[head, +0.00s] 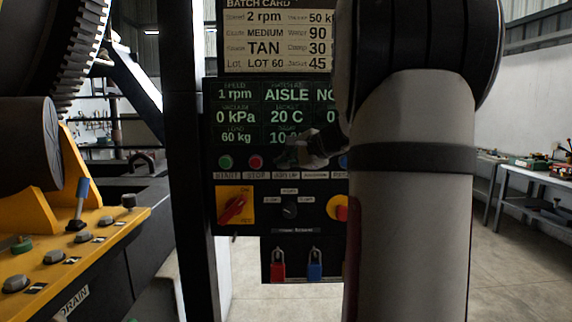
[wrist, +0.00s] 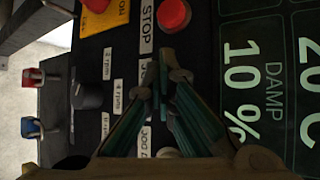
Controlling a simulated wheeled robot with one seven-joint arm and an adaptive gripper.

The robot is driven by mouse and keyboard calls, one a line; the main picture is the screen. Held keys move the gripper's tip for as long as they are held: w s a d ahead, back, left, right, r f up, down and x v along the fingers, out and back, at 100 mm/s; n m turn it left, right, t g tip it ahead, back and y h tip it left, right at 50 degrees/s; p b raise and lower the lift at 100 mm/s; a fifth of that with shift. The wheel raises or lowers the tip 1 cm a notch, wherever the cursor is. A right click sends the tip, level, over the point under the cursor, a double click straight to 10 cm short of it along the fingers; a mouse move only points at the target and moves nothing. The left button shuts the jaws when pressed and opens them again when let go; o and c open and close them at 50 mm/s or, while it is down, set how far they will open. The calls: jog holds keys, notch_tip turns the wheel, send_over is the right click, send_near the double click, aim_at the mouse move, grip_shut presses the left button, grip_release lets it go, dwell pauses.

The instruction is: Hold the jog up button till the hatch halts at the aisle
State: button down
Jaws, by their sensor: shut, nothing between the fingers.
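The black control panel (head: 262,178) stands in the middle of the head view, with a row of buttons under its display. My gripper (head: 290,156) is in front of the JOG UP place, and its fingertips hide that button. In the wrist view my gripper (wrist: 170,78) is shut and empty, its tips beside the JOG UP label (wrist: 147,80). I cannot tell whether they press the button. The display word AISLE (head: 286,95) is lit green. The hatch itself is not clearly seen.
The red STOP button (head: 256,162) is just left of my gripper, and the green START button (head: 226,162) is farther left. Below are a red rotary switch (head: 232,208), and red (head: 278,268) and blue (head: 315,266) padlocks. A yellow console (head: 75,245) stands at left.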

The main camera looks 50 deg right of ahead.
jog(key=shift+a, duration=0.1)
dwell(0.5)
jog(key=shift+s+a, duration=0.55)
jog(key=shift+a, duration=0.05)
jog(key=shift+s+a+b, duration=0.3)
jog(key=shift+s+a, duration=1.3)
jog(key=shift+a, duration=0.3)
